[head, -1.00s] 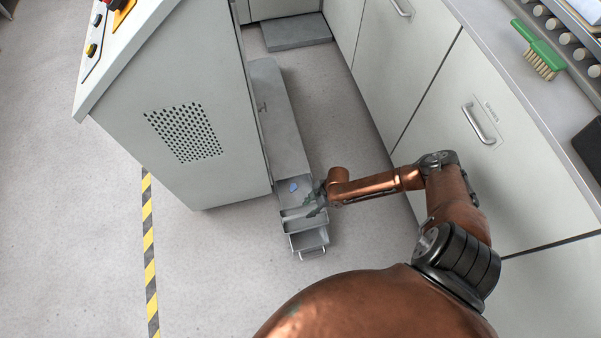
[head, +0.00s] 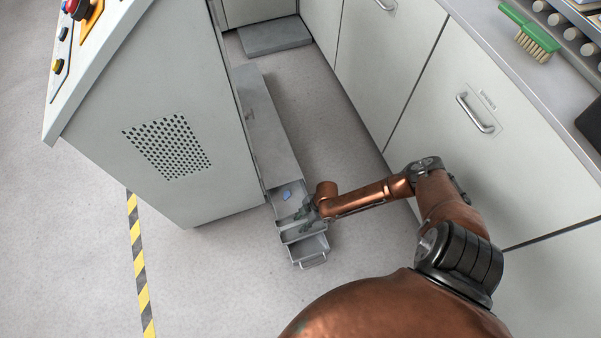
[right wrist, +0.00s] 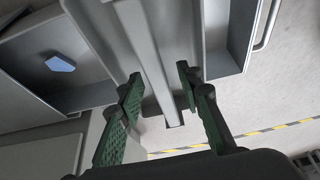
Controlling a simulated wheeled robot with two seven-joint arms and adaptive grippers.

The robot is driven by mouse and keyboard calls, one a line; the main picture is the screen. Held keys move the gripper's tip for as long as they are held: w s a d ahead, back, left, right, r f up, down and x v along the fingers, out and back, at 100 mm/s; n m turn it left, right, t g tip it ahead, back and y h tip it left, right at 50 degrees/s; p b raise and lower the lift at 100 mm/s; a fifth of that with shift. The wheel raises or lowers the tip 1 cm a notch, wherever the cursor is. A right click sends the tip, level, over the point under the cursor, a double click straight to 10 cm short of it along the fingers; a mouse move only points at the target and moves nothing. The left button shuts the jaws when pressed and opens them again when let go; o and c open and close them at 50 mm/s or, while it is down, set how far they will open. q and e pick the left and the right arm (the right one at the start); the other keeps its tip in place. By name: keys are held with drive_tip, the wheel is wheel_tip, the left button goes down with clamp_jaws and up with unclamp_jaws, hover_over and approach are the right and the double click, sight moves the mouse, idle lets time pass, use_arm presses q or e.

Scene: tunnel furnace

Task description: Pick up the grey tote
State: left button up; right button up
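The grey tote (head: 292,236) sits in a pulled-out grey drawer at the near end of a low grey unit on the floor. My right gripper (head: 306,211) is over its right part. In the right wrist view, the right gripper (right wrist: 160,84) is open. Its green-padded fingers stand on either side of a long grey wall or bar of the tote (right wrist: 147,60), and I cannot tell whether they touch it. A blue piece (head: 287,194) lies in the grey compartment behind the tote. It also shows in the right wrist view (right wrist: 60,63). My left gripper is out of view.
The drawer's handle (head: 313,262) faces the near side. A machine cabinet (head: 165,130) stands close on the left, and white cupboards (head: 455,110) on the right. A green brush (head: 530,32) lies on the counter. The near floor is clear, with a yellow-black stripe (head: 139,262) at left.

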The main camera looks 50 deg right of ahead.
clamp_jaws()
idle(0.6)
